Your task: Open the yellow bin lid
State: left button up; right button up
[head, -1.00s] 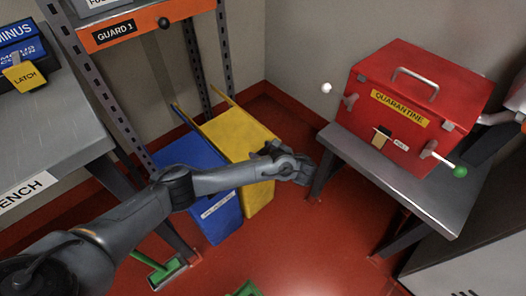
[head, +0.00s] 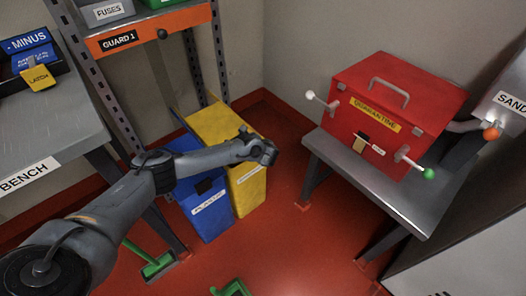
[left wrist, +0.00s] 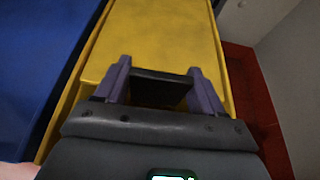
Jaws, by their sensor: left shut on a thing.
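The yellow bin (head: 245,187) stands on the red floor beside the blue bin. Its yellow lid (head: 210,123) looks down and flat on top; it fills much of the left wrist view (left wrist: 158,40). My left gripper (head: 268,150) is at the lid's front edge. In the left wrist view its two purple-grey fingers (left wrist: 160,85) straddle a dark handle-like part (left wrist: 160,76) at the front of the lid, and they are shut on it. My left forearm crosses above the blue bin. My right gripper is not in view.
The blue bin (head: 212,215) with a dark front tab stands close on the left. A shelf post (head: 197,65) rises behind the bins. A bench (head: 45,125) is at left, and a red quarantine box (head: 385,105) sits on a metal stand at right. Floor in front is mostly clear.

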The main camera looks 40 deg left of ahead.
aim_at(224, 131)
pick_arm(q)
jog(key=a, duration=0.3)
jog(key=a+b, duration=0.1)
jog(key=a, duration=0.4)
jog(key=shift+w+a+b, duration=0.3)
jog(key=shift+a+b, duration=0.1)
jog(key=shift+a+f, duration=0.1)
jog(key=shift+a, duration=0.3)
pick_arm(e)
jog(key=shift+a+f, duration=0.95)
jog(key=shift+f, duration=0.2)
pick_arm(q)
jog(key=o, duration=1.4)
jog(key=shift+d, duration=0.1)
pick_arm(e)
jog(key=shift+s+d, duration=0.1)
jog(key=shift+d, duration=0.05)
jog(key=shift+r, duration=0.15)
